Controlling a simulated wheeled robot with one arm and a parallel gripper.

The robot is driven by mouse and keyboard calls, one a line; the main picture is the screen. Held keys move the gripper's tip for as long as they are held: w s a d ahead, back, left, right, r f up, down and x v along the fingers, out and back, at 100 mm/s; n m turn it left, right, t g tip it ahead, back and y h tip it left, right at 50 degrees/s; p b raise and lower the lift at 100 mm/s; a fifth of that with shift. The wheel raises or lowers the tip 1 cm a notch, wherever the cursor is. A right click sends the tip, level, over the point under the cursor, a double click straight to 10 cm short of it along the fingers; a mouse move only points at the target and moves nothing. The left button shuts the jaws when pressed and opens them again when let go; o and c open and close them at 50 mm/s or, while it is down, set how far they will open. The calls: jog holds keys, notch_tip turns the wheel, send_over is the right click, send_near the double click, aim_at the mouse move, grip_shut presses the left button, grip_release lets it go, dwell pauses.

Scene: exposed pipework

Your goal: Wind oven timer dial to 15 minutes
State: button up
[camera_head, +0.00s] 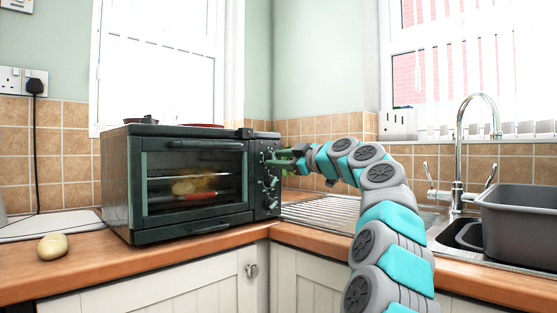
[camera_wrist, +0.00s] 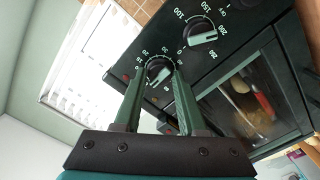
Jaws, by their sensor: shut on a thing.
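The timer dial (camera_wrist: 158,73) is a round dark knob with a pale bar across its face and white numbers around it. It sits on the control panel of the dark green toaster oven (camera_head: 190,232). My gripper (camera_wrist: 161,76) has one finger on each side of the dial and is shut on it. In the head view my gripper (camera_head: 285,161) reaches the upper part of the panel from the right and covers the knob there. The exact number the bar points to is too small to read.
A temperature dial (camera_wrist: 201,38) is beside the timer dial on the panel. Food shows behind the glass oven door (camera_head: 190,146). A potato-like object (camera_head: 53,246) lies on the counter at left. A sink tap (camera_head: 458,150) and grey basin (camera_head: 520,211) stand right of my arm.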

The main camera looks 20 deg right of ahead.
grip_shut()
jog(key=shift+m, duration=0.3)
jog(key=m, duration=0.2)
jog(key=shift+m, duration=0.4)
jog(key=m+p, duration=0.1)
jog(key=m, duration=0.2)
jog(key=shift+m, duration=0.4)
jog(key=m+p, duration=0.2)
jog(key=m, duration=0.1)
jog(key=shift+r, duration=0.15)
jog(key=shift+m+p, duration=1.15)
jog(key=shift+m, duration=1.05)
jog(key=shift+f, duration=0.2)
